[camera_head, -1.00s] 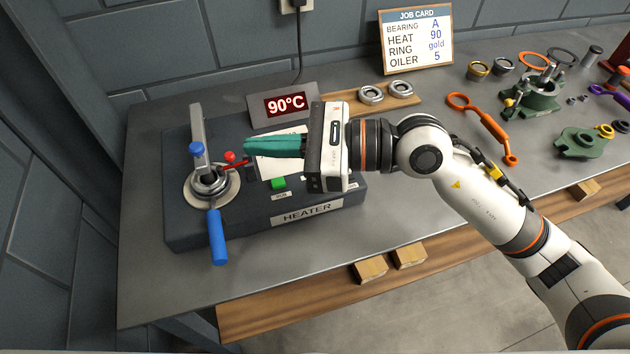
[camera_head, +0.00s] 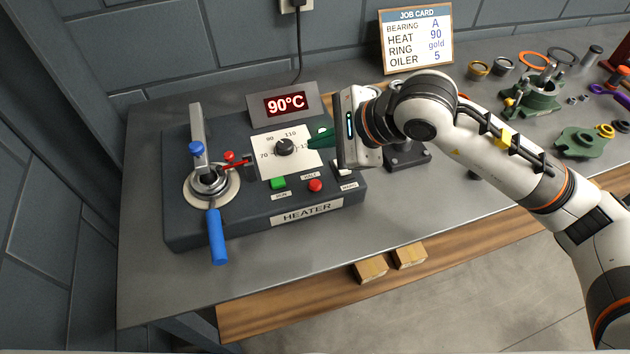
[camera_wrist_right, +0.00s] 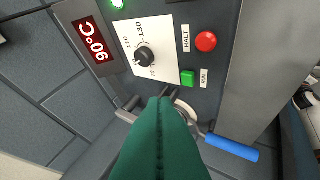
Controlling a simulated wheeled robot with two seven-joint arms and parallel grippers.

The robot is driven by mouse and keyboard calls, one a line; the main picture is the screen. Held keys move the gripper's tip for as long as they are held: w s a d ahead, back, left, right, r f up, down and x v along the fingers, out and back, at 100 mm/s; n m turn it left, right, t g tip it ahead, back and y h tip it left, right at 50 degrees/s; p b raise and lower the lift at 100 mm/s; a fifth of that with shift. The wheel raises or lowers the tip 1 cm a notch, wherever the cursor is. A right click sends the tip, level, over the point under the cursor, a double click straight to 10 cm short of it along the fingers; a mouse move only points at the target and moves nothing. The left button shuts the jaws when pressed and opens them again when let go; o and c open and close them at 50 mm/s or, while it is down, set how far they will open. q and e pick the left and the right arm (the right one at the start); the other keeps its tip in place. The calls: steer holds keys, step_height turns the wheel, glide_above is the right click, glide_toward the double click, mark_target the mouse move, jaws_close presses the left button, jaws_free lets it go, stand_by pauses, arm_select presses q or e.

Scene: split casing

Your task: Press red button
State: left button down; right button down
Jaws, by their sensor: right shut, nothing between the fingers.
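The red button (camera_head: 316,186) sits on the front right of the dark heater box (camera_head: 240,222), under the HALT label. It also shows in the right wrist view (camera_wrist_right: 206,41), beside the HALT label. A green button (camera_head: 278,183) is to its left, by the RUN label. My right gripper (camera_head: 310,143), with green fingers, is above the right part of the heater near the white dial plate, apart from the red button. In the right wrist view its fingers (camera_wrist_right: 163,112) are together and empty. My left gripper is not in view.
The black dial knob (camera_head: 285,147) stands behind the buttons. A display (camera_head: 287,104) reads 90°C. A lever with a blue handle (camera_head: 216,237) and a red-tipped clamp (camera_head: 232,158) stand at the heater's left. The bench front (camera_head: 300,248) is clear.

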steer(key=b, duration=0.5)
glide_toward(311, 182)
steer(key=a, duration=0.1)
steer(key=w+a+f, duration=0.1)
steer(key=a, duration=0.1)
steer(key=w+a+f, duration=0.1)
steer(key=shift+w+a, duration=0.2)
steer(key=shift+w, duration=0.05)
steer(key=shift+f, duration=0.45)
steer(key=shift+b, duration=0.35)
stand_by(0.5)
steer(key=shift+f+b, duration=0.4)
steer(key=shift+b, duration=0.3)
steer(key=shift+f+b, duration=0.5)
steer(key=shift+b, duration=0.2)
stand_by(0.6)
stand_by(0.4)
steer(key=shift+r+p, duration=0.3)
steer(key=shift+r, duration=0.65)
